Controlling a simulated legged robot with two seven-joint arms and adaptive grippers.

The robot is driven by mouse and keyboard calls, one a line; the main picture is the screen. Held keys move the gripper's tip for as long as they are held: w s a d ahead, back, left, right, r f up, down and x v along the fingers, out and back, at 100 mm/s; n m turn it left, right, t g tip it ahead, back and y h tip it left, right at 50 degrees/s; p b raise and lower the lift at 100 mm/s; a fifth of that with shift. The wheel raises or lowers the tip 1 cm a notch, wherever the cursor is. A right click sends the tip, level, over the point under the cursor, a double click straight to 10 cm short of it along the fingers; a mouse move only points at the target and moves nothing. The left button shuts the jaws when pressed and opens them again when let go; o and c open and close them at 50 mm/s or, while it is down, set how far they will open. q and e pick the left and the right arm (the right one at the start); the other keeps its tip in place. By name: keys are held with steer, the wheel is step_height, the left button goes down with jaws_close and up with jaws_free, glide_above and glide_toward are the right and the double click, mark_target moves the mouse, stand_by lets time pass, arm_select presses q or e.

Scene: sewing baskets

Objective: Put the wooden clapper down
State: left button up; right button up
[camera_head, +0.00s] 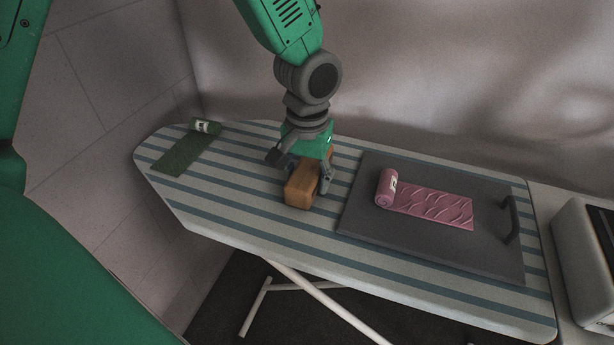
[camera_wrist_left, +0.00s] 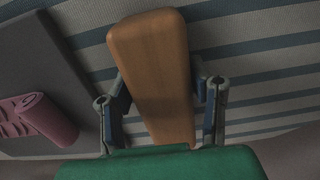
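The wooden clapper (camera_head: 300,187) is an orange-brown block with rounded edges, at the middle of the striped ironing board (camera_head: 235,205). My left gripper (camera_head: 302,172) comes down over it from above, with one finger on either side. In the left wrist view the clapper (camera_wrist_left: 155,70) lies lengthwise between the two fingers (camera_wrist_left: 160,92), whose blue pads appear to press its sides. I cannot tell whether its underside touches the board or is slightly above it. My right gripper is not in view.
Right of the clapper lies a dark grey mat (camera_head: 430,243) with a handle, bearing a partly unrolled pink cloth (camera_head: 430,205). A pale appliance (camera_head: 585,260) stands at right. Striped board left of the clapper is clear.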

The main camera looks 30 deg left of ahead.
mark_target(308, 171)
arm_select(q)
steer(key=shift+o, duration=0.8)
steer(key=shift+d+r, duration=0.1)
steer(key=shift+d, duration=0.15)
steer(key=shift+d+r, duration=0.1)
steer(key=shift+d, duration=0.15)
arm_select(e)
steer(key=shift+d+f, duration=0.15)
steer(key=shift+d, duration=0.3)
arm_select(q)
steer(key=shift+w+a+r, duration=0.1)
steer(key=shift+r, duration=0.05)
step_height(308, 171, up, 11)
steer(key=shift+f+p, duration=0.2)
steer(key=shift+p, duration=0.95)
steer(key=shift+a+r, duration=0.1)
steer(key=shift+r, duration=0.4)
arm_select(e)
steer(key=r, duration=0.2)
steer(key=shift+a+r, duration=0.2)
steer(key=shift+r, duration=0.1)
arm_select(q)
steer(key=shift+a, duration=0.2)
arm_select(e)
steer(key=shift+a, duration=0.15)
